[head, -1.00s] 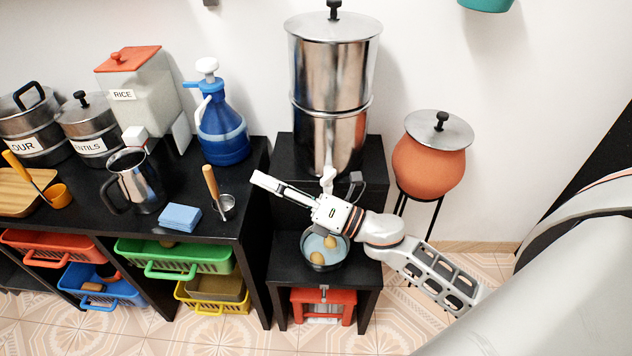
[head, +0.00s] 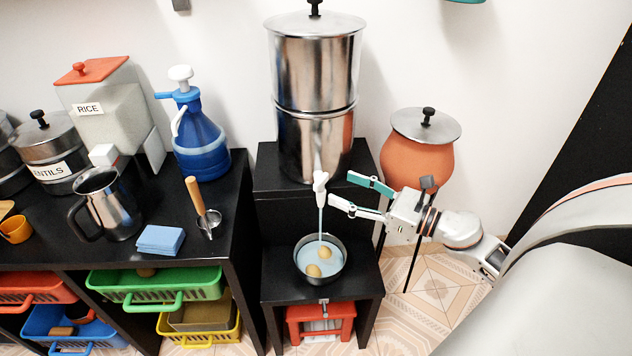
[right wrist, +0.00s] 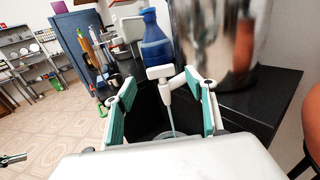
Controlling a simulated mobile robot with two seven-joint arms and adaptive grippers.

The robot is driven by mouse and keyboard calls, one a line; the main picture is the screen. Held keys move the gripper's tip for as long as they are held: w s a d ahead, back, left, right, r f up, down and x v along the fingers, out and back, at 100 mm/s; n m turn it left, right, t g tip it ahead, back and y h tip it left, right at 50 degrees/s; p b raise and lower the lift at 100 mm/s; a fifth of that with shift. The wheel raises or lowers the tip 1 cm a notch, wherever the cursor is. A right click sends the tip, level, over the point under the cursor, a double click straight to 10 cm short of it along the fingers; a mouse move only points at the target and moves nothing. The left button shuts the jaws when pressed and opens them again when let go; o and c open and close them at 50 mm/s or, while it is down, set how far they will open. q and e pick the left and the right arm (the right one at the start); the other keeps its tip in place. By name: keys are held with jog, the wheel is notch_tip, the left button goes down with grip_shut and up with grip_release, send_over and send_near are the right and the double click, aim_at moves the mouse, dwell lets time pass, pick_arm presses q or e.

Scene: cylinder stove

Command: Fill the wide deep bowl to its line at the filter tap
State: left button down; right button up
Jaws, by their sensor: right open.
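The wide deep bowl (head: 343,274) is a dark metal bowl on the low black stand, below the filter tap. It holds pale bluish water and two yellow-brown round items. The white filter tap (head: 320,181) sits low on the tall steel filter (head: 314,95), and a thin stream (head: 321,222) falls from it into the bowl. I cannot make out the fill line. My right gripper (head: 341,188) is open and empty, just right of the tap. In the right wrist view the tap (right wrist: 166,72) shows between the spread teal-lined fingers.
A clay pot (head: 415,165) on a thin stand is behind my right arm. A red stool (head: 320,323) is under the bowl's stand.

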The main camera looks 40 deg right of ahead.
aim_at(324, 180)
jog(key=x, duration=0.4)
jog(key=p+x, duration=0.1)
jog(key=x, duration=0.1)
jog(key=shift+w+a+r, duration=0.15)
jog(key=shift+w+r, duration=0.1)
jog(key=shift+w, duration=0.05)
jog(key=shift+w+a+f, duration=0.15)
jog(key=shift+w, duration=0.2)
pick_arm(q)
jog(key=shift+s+a+f, duration=0.1)
jog(key=shift+s+f, duration=0.15)
jog(key=shift+s, duration=0.45)
jog(key=shift+w, duration=0.1)
